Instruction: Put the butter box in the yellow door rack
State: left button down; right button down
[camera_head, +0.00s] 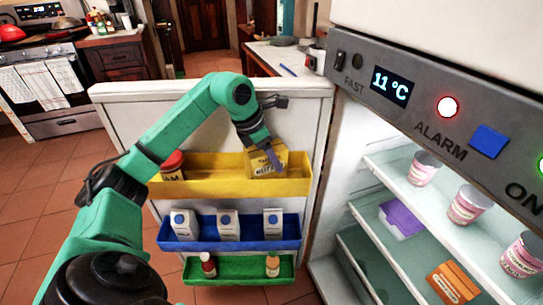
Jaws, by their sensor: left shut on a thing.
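My left gripper (274,158) is shut on the butter box (263,166), a tan-yellow box with dark print. The box is at the right part of the yellow door rack (215,188), and its lower edge is behind the rack's front wall or just at it. I cannot tell whether it rests on the rack's floor. The box looks slightly tilted. A jar with a red lid (172,166) stands at the left end of the same rack. My right gripper is not in view.
Below are a blue rack (228,246) with several white cartons and a green rack (238,280) with two bottles. The open fridge at right has glass shelves with pink tubs (469,205), a purple box (401,218) and an orange box (453,283). The yellow rack's middle is free.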

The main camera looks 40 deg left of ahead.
pick_arm(q)
jog(key=shift+c, duration=1.5)
grip_release()
jog(key=shift+r+p, duration=0.4)
jog(key=p+v, duration=0.1)
jog(key=v, duration=1)
jog(key=shift+r, duration=0.4)
jog(key=shift+s+a+r+p, duration=0.1)
jog(key=shift+s+r+p, duration=0.1)
jog(key=shift+r+p, duration=0.1)
